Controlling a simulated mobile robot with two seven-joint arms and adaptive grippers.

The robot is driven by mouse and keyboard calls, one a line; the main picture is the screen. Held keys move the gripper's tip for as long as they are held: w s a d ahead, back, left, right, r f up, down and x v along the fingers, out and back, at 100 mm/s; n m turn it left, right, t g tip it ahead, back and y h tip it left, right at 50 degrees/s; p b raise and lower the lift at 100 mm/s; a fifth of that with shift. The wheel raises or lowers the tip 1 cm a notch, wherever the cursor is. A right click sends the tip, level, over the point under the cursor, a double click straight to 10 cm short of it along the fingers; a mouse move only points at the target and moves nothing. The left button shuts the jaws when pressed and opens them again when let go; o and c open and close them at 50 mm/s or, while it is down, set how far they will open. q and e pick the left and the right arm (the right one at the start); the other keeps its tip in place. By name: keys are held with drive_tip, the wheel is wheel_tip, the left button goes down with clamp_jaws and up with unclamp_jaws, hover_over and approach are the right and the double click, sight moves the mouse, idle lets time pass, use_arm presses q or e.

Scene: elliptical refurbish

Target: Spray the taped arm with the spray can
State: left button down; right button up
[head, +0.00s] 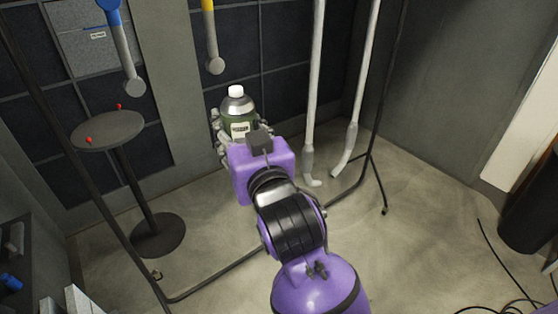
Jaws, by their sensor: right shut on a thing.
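The spray can (238,126), dark green with a pale label, a silver shoulder and a white cap, stands upright in my right gripper (237,132). Its grey fingers are shut around the can's sides, and the purple gripper body hides the can's lower part. Two pale grey arm pieces hang beyond the gripper. One has a blue top (122,50) and is at the upper left. The other has a yellow upper part (209,40) and hangs just left of and above the can. The can and the pieces appear apart. My left gripper is out of view.
Two long white leg pieces (314,95) hang right of the can within a thin black stand frame (375,160). A small round table (107,131) with red bits stands at left. Cables (500,295) lie at lower right.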

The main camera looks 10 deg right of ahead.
drive_tip(key=w+a+f, duration=0.1)
drive_tip(key=w+a, duration=0.2)
drive_tip(key=w, duration=0.4)
drive_tip(key=shift+w+a+f, duration=0.15)
drive_tip(key=shift+a+f, duration=0.05)
drive_tip(key=shift+f, duration=0.15)
idle(0.4)
